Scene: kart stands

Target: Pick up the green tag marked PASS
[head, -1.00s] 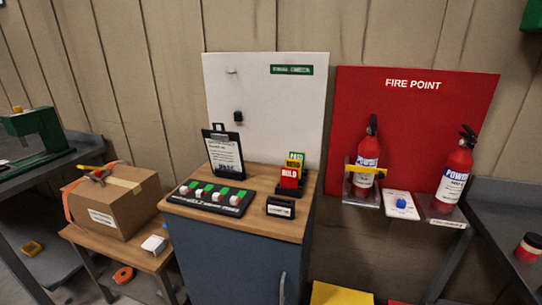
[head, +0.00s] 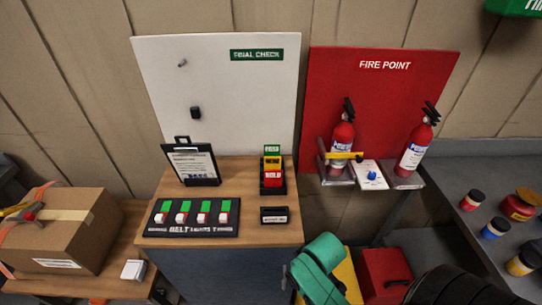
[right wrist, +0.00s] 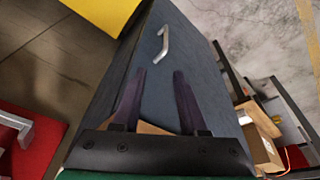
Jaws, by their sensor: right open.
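The green tag marked PASS (head: 272,149) stands at the back of a small black rack (head: 280,190) on the wooden cabinet top. A yellow tag (head: 272,163) and a red tag marked HOLD (head: 271,175) stand in front of it, so only its upper part shows. My right gripper (right wrist: 160,76) is open and empty in the right wrist view, with the blue cabinet front and its handle beyond the fingers. In the head view my green right arm is low, in front of the cabinet's right side, well below the tags. My left gripper is not in view.
A clipboard (head: 191,164), a switch panel (head: 192,229) and a small black block (head: 274,214) share the cabinet top (head: 240,170). A white board (head: 240,100) rises behind. Fire extinguishers (head: 341,135) stand to the right. A cardboard box (head: 75,240) is left.

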